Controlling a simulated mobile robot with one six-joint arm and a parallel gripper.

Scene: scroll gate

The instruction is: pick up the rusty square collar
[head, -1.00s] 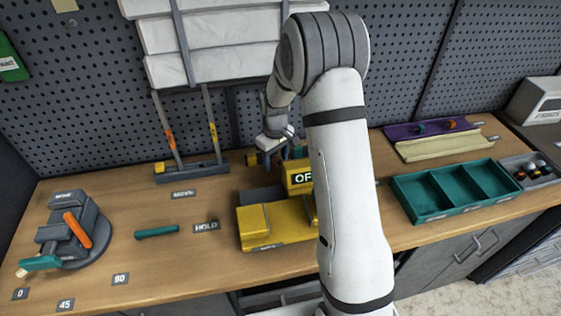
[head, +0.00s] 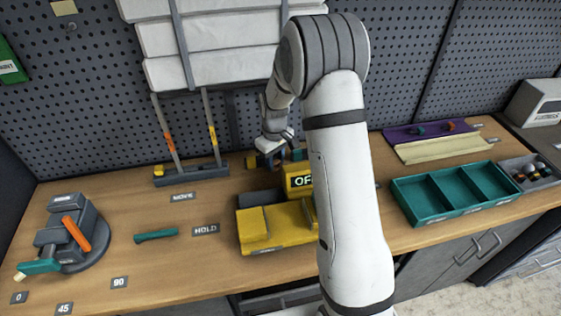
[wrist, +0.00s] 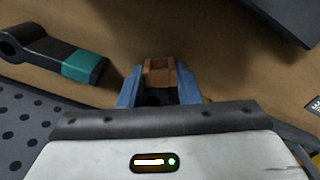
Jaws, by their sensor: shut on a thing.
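In the wrist view the rusty square collar (wrist: 160,72), a small brown square piece with an opening, sits between the two blue fingers of my gripper (wrist: 160,88). The fingers are shut on it, one on each side. Bare wood bench shows beyond it; I cannot tell whether the collar touches the bench. In the head view my gripper (head: 272,158) is low over the back of the bench, behind the yellow device, and partly hidden by my arm. The collar cannot be made out clearly there.
A dark lever with a teal end (wrist: 85,68) lies left of my fingers in the wrist view. The yellow device (head: 262,228) stands in front of my gripper. A teal tray (head: 455,192) is at right, a grey-orange clamp fixture (head: 75,235) at left.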

